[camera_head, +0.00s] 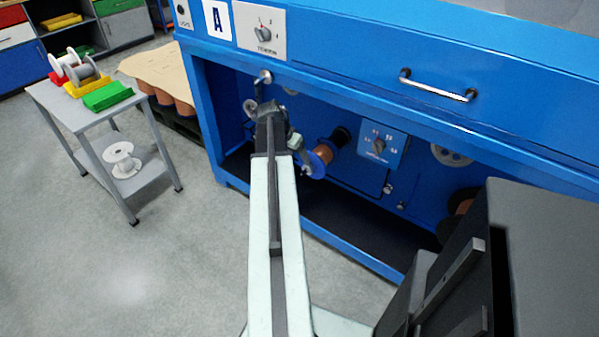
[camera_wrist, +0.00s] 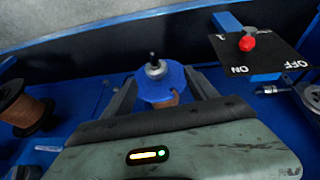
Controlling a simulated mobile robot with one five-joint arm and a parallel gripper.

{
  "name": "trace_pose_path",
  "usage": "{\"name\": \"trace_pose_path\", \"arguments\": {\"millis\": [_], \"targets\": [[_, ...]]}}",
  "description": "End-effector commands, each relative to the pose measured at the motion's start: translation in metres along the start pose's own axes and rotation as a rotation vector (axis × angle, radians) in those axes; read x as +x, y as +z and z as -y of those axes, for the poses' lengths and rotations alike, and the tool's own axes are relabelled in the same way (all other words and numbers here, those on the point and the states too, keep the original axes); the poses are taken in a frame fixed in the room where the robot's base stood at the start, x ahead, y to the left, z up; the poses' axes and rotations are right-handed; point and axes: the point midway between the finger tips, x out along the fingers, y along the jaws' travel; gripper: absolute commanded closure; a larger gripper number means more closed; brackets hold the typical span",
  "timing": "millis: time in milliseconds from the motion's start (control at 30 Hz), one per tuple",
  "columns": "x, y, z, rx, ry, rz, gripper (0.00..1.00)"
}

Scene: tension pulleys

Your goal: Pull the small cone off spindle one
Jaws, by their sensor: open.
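In the wrist view a small grey cone (camera_wrist: 155,69) sits on a dark spindle tip, in front of a blue spool flange (camera_wrist: 162,84). My gripper (camera_wrist: 160,76) is open, with one finger on each side of the cone and flange. The fingers look apart from the cone; their depth relative to it is hard to tell. In the head view my gripper (camera_head: 272,108) reaches into the blue machine, beside a blue-flanged spool with copper winding (camera_head: 320,155). My arm partly covers that area, and I cannot make out the cone clearly there.
A black ON/OFF panel with a red switch (camera_wrist: 248,42) is close on the right in the wrist view. A copper spool (camera_wrist: 24,110) is on the left. The machine's upper blue cabinet (camera_head: 430,75) overhangs my arm. A grey cart (camera_head: 80,118) stands left.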

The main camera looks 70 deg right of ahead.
Motion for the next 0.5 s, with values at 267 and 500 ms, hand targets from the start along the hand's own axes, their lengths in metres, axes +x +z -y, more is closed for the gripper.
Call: {"name": "trace_pose_path", "arguments": {"millis": [267,500], "targets": [[0.011,-0.006,-0.009,0.027,0.008,-0.004,0.32],[0.044,-0.004,-0.008,0.026,0.008,-0.004,0.32]]}}
